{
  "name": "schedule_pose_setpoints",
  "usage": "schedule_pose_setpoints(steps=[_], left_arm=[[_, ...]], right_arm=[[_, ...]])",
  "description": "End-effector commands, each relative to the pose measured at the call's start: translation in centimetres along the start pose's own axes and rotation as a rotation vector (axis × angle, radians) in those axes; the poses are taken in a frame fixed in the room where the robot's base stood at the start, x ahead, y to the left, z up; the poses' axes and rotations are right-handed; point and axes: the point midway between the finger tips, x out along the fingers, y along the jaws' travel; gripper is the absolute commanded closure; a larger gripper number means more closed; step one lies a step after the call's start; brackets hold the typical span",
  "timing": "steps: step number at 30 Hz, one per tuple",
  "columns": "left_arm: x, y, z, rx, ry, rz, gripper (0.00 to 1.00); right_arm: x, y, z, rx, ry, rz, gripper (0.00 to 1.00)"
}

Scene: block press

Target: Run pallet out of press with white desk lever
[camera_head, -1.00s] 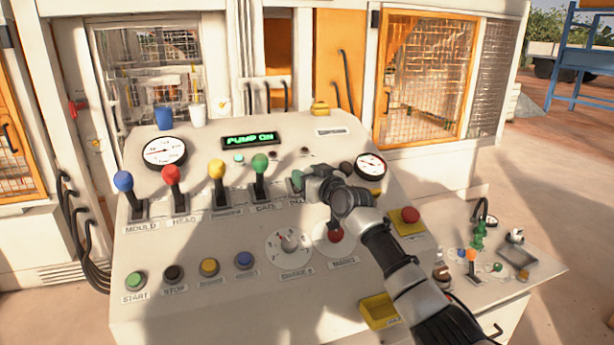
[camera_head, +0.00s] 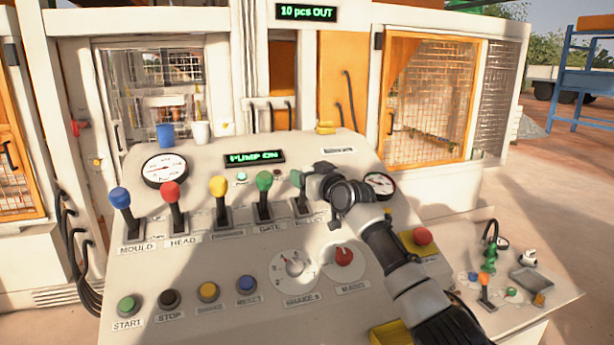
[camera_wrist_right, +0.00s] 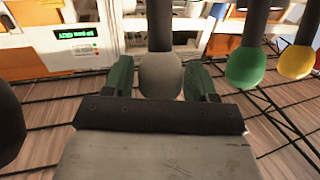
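The sloped white desk (camera_head: 225,280) carries a row of levers. The lever stands about as upright as the green one. The press stands behind the desk; I cannot make out a pallet. My left gripper is out of view.
Blue (camera_head: 120,197), red (camera_head: 170,192) and yellow (camera_head: 218,187) levers stand to the left. Buttons and two dials lie in front. A red button on a yellow box (camera_head: 421,238) is near my right forearm. A sign (camera_head: 306,12) reads "10 pcs OUT"; the desk display (camera_head: 254,158) reads "PUMP ON".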

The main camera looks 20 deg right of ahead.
Motion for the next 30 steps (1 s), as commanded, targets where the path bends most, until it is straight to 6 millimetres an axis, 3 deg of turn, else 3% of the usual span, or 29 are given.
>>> schedule_pose_setpoints(steps=[4, 14, 30], left_arm=[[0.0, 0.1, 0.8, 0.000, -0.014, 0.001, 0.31], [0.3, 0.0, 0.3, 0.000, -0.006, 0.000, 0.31], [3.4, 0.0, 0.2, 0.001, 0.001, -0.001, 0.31]], right_arm=[[0.0, 0.0, 0.0, 0.000, 0.000, 0.000, 0.31], [-0.6, 0.0, 0.1, 0.000, 0.002, -0.001, 0.31], [-9.0, 0.1, 0.3, -0.003, 0.002, 0.001, 0.31]])
